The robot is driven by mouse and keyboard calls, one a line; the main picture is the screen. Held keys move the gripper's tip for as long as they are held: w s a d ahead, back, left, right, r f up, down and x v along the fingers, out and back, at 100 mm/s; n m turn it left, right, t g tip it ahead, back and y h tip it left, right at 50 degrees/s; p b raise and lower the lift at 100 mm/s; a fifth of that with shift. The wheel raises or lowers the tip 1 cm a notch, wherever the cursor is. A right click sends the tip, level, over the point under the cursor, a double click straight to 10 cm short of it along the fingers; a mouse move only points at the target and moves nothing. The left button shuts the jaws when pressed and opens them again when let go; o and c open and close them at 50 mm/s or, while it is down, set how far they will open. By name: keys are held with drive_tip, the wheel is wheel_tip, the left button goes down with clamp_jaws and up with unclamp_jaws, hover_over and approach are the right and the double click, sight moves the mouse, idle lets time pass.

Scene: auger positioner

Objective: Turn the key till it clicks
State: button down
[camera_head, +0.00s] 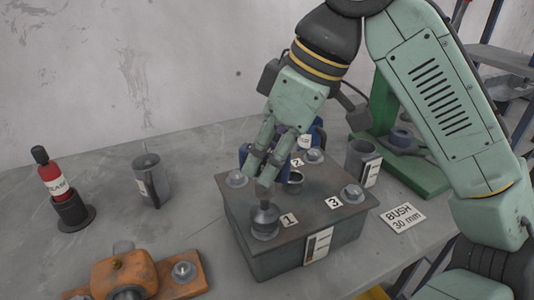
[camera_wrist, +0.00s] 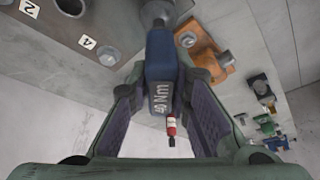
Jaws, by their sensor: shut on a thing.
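The key has a blue handle marked "40 Nm" in the wrist view (camera_wrist: 161,75), with a grey shaft running up from it. My gripper (camera_head: 263,172) is shut on this handle, one finger on each side. In the head view the key's dark socket end (camera_head: 265,214) stands over the bolt beside label 1, at the near left corner of the grey box (camera_head: 290,262). My fingers hide much of the handle, and the socket hides the bolt head. Other bolts on the lid show by label 2 (camera_head: 297,162) and label 3 (camera_head: 334,202).
A red bottle (camera_head: 55,181) in a dark holder and a grey mug (camera_head: 150,180) stand left. An orange block (camera_head: 122,270) with a bolt lies at front left. A grey cup (camera_head: 362,160), a green stand (camera_head: 418,170) and a "BUSH 30 mm" card (camera_head: 402,217) are right.

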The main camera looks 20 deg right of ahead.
drive_tip(key=shift+f+b, duration=0.35)
drive_tip(key=shift+f, duration=0.45)
idle(0.8)
drive_tip(key=c, duration=2)
unclamp_jaws()
clamp_jaws()
